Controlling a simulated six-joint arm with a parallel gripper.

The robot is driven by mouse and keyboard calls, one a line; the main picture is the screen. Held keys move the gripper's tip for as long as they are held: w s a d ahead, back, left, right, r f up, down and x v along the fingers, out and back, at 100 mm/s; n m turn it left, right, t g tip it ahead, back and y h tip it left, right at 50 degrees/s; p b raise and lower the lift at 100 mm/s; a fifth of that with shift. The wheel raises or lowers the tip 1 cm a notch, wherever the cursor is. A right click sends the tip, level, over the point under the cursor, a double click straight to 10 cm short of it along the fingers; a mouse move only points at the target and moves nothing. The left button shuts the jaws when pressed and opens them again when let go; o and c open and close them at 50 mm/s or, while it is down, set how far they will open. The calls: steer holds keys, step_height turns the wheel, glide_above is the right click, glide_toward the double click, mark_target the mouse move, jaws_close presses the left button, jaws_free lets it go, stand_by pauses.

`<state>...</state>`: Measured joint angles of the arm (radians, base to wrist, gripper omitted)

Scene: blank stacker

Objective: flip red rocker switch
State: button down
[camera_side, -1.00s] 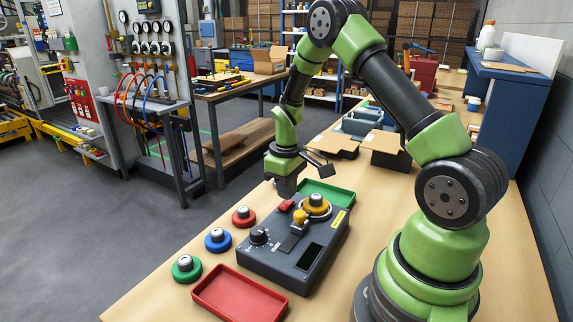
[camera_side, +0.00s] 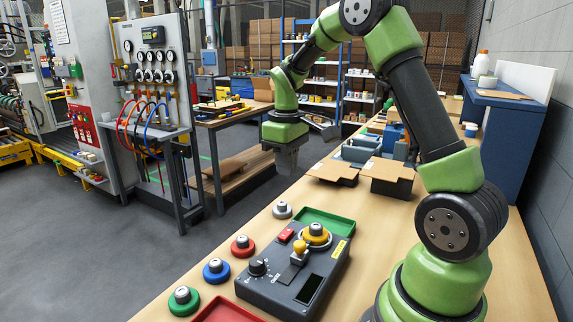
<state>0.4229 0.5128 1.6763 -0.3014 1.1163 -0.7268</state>
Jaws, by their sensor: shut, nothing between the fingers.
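The red rocker switch (camera_side: 286,235) sits on the top face of a dark grey control box (camera_side: 322,295), near its back left corner. It is too small to tell which way it is tilted. My gripper (camera_side: 287,170) points down, shut and empty, well above the bench behind the control box. It is clear of the switch, and nothing hides the switch.
The box also bears a yellow round button (camera_side: 316,234), a yellow-topped lever (camera_side: 300,247) and a black knob (camera_side: 257,267). Red (camera_side: 243,246), blue (camera_side: 216,271), green (camera_side: 184,300) and grey (camera_side: 282,210) round pieces stand left of it. A green tray (camera_side: 325,220) lies behind.

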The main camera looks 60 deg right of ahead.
mark_target(284, 236)
steer(key=shift+s+a+f, duration=0.1)
steer(key=shift+s+a, duration=0.05)
steer(key=shift+a, duration=0.6)
steer(key=shift+f, duration=0.1)
step_height(284, 236, down, 14)
steer(key=shift+r, duration=0.1)
